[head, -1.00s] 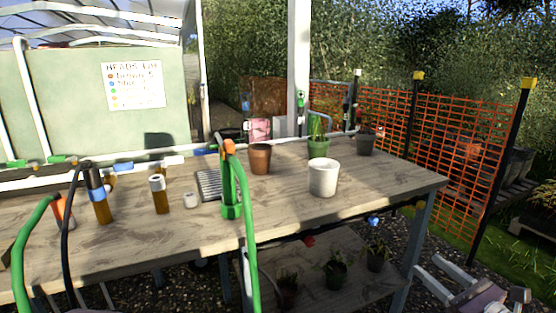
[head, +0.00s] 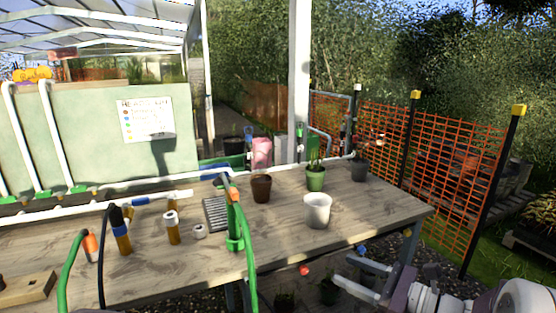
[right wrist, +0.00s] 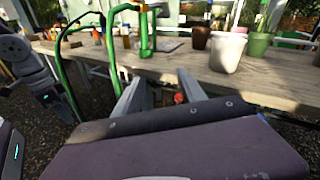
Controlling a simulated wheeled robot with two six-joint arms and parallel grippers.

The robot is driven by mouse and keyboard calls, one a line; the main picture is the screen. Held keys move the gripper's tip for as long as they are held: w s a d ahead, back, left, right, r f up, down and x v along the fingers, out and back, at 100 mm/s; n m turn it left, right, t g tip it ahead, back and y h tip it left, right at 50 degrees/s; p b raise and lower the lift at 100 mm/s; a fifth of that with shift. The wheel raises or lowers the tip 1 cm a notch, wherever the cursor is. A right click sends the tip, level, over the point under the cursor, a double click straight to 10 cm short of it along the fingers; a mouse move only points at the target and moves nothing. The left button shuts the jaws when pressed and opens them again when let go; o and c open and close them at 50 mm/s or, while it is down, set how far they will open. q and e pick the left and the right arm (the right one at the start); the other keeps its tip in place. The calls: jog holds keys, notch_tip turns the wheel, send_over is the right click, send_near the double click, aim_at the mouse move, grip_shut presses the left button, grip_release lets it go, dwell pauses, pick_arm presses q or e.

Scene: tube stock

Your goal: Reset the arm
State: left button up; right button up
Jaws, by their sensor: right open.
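My right gripper (head: 362,278) is at the lower right of the head view, in front of the table's front right part. Its two grey fingers stand apart with nothing between them. In the right wrist view the open fingers (right wrist: 160,92) point toward the table (head: 360,212), apart from its edge. My right arm comes in from the lower right corner.
On the table stand a white pot (head: 317,211), a brown pot (head: 261,189), a green potted plant (head: 316,178), amber bottles (head: 172,229) and a green upright stand (head: 235,232). Green hoses loop near the front edge. Orange mesh fencing (head: 385,135) is at right.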

jog(key=s+a+r+n+g+p, duration=0.65)
jog(key=s+a+p, duration=0.2)
jog(key=a, duration=0.25)
jog(key=s+a+f+n+g+h+p, duration=0.1)
jog(key=s+n+g+h+p, duration=0.5)
jog(key=s, duration=0.4)
pick_arm(q)
notch_tip(320, 180, up, 21)
jog(key=p, duration=0.3)
pick_arm(e)
jog(key=w+d+f+n+t+h, duration=0.1)
jog(key=d+f+n+h, duration=0.1)
jog(key=d+n, duration=0.3)
jog(key=w+d+f+n+t+h, duration=0.1)
jog(key=d+f+n+h, duration=0.2)
jog(key=d+n, duration=0.3)
jog(key=shift+w+d+f+t+h, duration=0.25)
jog(key=shift+d+t+h, duration=0.1)
jog(key=shift+d+h, duration=0.65)
